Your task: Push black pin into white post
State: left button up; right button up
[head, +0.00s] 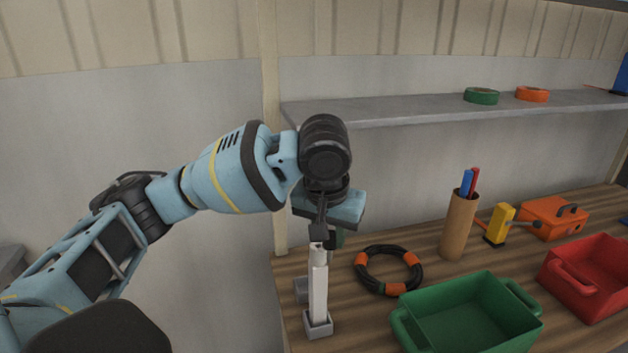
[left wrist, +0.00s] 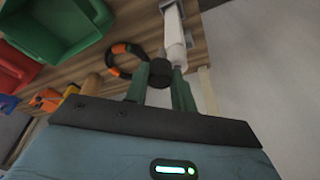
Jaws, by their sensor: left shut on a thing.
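The white post (head: 318,290) stands upright in a small grey base near the left end of the wooden bench. It also shows in the left wrist view (left wrist: 174,38). My left gripper (head: 325,228) is above the post's top, pointing down. In the left wrist view its two green fingers (left wrist: 161,82) are shut on the black pin (left wrist: 160,71), whose round dark end shows between them. In the head view the pin (head: 318,231) is just over the post's top. Whether its tip touches or enters the post cannot be told. My right gripper is out of view.
A black and orange hose ring (head: 361,277) lies right of the post. A green bin (head: 470,318), red bin (head: 590,275), brown pen holder (head: 458,225), yellow tool (head: 498,224) and orange box (head: 553,217) stand farther right. A grey shelf (head: 400,108) runs along the wall behind.

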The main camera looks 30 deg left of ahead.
pick_arm(q)
jog(key=w+a+r+n, duration=0.1)
jog(key=a+r, duration=0.2)
jog(key=r, duration=0.5)
jog(key=shift+w+a+r+n+p, duration=0.2)
jog(key=shift+w+a+n+p, duration=0.1)
jog(key=shift+a+n, duration=0.1)
jog(key=shift+d+f, duration=0.1)
send_over(317, 248)
jog(key=shift+f, duration=2.85)
jog(key=shift+f, duration=2.65)
jog(key=o, duration=1)
jog(key=shift+w, duration=0.1)
jog(key=shift+o, duration=0.2)
jog(key=v, duration=0.8)
